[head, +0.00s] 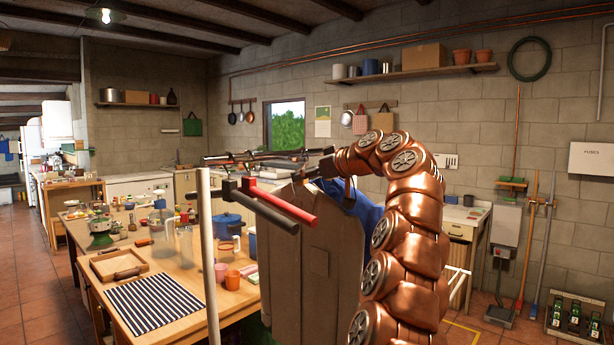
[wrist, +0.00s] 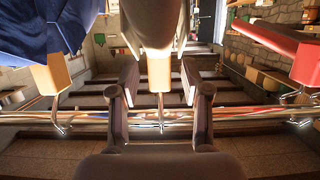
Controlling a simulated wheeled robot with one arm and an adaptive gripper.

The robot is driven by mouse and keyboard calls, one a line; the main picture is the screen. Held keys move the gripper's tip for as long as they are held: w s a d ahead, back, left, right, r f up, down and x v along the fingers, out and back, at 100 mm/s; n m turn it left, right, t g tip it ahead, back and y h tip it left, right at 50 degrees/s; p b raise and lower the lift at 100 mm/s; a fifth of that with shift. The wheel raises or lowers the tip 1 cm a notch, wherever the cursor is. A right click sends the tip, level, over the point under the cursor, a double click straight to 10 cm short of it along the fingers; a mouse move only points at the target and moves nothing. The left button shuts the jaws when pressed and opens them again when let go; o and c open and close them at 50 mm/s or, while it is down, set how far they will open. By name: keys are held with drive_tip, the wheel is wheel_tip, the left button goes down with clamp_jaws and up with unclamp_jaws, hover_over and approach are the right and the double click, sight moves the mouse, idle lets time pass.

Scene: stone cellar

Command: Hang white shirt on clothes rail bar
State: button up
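The white shirt (head: 325,265), grey-beige in the head view's shade, hangs on a pale hanger in the middle of the wrist view (wrist: 155,22). Its hanger neck stands between the two fingers of my gripper (wrist: 160,88), with a gap showing on each side. The hanger's hook meets the metal rail bar (wrist: 85,121) and appears to rest on it. In the head view my gripper (head: 318,165) is at the bar (head: 250,157), above the shirt; its fingertips are hard to make out there.
A blue garment (wrist: 40,30) on a wooden hanger is left of the shirt in the wrist view. A red hanger (wrist: 280,45) is to the right. A pale upright post (head: 208,255) stands before the cluttered wooden table (head: 180,318).

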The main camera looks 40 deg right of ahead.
drive_tip(key=shift+s, duration=0.1)
idle(0.3)
drive_tip(key=v, duration=1.1)
drive_tip(key=shift+s, duration=0.35)
drive_tip(key=shift+d+r, duration=0.15)
drive_tip(key=shift+r, duration=0.1)
